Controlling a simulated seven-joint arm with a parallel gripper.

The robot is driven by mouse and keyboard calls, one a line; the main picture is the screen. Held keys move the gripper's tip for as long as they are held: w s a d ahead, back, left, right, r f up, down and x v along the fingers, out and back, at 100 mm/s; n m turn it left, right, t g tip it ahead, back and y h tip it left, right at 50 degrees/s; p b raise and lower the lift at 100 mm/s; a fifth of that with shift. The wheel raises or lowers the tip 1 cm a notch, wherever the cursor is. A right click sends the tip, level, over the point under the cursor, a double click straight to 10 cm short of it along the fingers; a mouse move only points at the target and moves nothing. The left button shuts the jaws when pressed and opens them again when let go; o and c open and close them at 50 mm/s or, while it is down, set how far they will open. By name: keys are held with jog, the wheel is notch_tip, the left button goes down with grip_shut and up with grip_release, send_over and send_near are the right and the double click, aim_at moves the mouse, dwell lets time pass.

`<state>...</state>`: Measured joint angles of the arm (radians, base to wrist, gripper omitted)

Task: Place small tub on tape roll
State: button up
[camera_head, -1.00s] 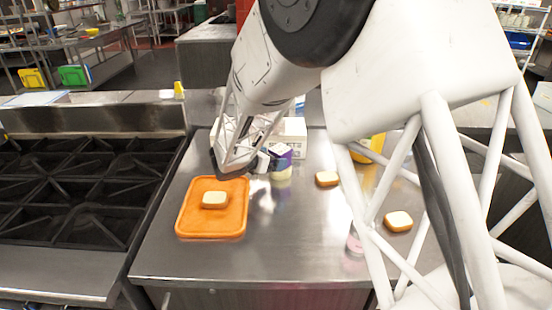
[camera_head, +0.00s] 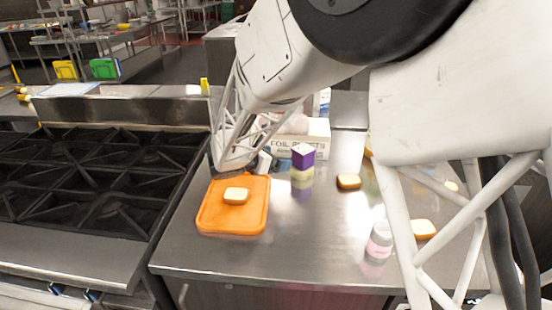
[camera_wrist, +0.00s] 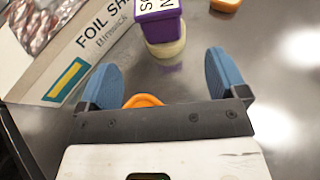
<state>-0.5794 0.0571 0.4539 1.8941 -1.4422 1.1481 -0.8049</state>
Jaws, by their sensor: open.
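The small tub (camera_head: 303,154) is purple with a white lettered top. It sits on the pale yellow tape roll (camera_head: 302,175) on the steel counter. In the wrist view the tub (camera_wrist: 158,22) stands on the roll (camera_wrist: 168,47), whose edge shows below it. My gripper (camera_wrist: 165,78) is open and empty. Its two blue fingers are spread wide, and the tub and roll lie beyond them, apart from them. In the head view my gripper (camera_head: 274,162) is just left of the tub, partly hidden by my arm.
A foil sheets box (camera_head: 318,138) stands behind the tub. An orange board (camera_head: 215,222) with a bread-like piece (camera_head: 236,195) lies at the left. Similar pieces (camera_head: 348,181) (camera_head: 424,229) and a pink-and-white bottle (camera_head: 379,242) are at the right. The front counter is clear.

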jog(key=shift+d, duration=0.1)
dwell(0.6)
jog(key=s+d+r+m+g+y, duration=0.1)
jog(key=s+d+r+m+g, duration=0.25)
jog(key=s+d+m, duration=0.55)
jog(key=s+d+r+m+g+y, duration=0.1)
jog(key=s+d+r+m+g, duration=0.3)
jog(key=s+d, duration=0.55)
jog(key=s+d+r+m+y, duration=0.1)
jog(key=s+d+m+y, duration=0.2)
jog(key=s+m, duration=0.4)
jog(key=s+d+r+m+y, duration=0.2)
jog(key=s+d+m+y, duration=0.2)
jog(key=s, duration=0.9)
jog(key=m, duration=0.3)
jog(key=shift+s+d+y, duration=0.25)
jog(key=shift+s+y, duration=0.05)
jog(key=shift+s, duration=0.05)
